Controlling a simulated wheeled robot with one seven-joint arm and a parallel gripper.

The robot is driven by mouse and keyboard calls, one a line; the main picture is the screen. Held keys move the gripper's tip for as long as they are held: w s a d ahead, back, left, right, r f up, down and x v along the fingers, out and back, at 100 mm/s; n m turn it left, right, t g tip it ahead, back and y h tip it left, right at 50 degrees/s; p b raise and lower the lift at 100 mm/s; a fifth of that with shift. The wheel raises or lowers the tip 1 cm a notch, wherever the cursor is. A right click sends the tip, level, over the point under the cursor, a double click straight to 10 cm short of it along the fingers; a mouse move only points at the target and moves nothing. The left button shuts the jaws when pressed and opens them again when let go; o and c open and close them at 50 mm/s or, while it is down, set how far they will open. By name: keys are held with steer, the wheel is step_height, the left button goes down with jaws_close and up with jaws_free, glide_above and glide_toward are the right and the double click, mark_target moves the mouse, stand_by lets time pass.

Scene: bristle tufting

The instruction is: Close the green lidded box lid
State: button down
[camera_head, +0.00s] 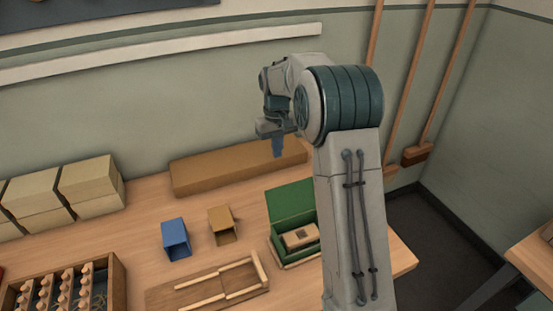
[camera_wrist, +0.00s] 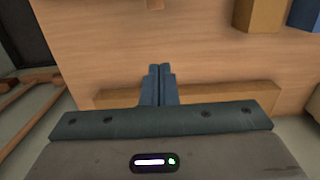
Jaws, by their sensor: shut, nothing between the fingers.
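The green lidded box (camera_head: 278,246) stands on the table right of centre in the head view, partly hidden by my arm. Its green lid (camera_head: 290,203) is open and stands raised at the back of the box. A light wooden block with a dark opening (camera_head: 300,237) sits inside the box. My gripper (camera_head: 278,155) is above and behind the lid, apart from it, near the long brown block. Its two blue-grey fingers are together and empty, as the wrist view (camera_wrist: 158,72) also shows. I cannot make out the green box in the wrist view.
The long brown block (camera_head: 215,172) lies along the wall. A blue bin (camera_head: 175,238) and a tan bin (camera_head: 222,225) stand left of the green box. A wooden frame board (camera_head: 205,290) lies in front. Cream boxes (camera_head: 92,185) and a peg tray (camera_head: 118,285) are at left.

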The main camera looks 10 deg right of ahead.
mark_target(289, 198)
steer(key=s+d+f+p, duration=0.1)
steer(key=s+f+p, duration=0.1)
steer(key=s+f, duration=0.2)
steer(key=shift+d+f, duration=0.35)
steer(key=shift+f, duration=1.4)
steer(key=shift+s, duration=0.1)
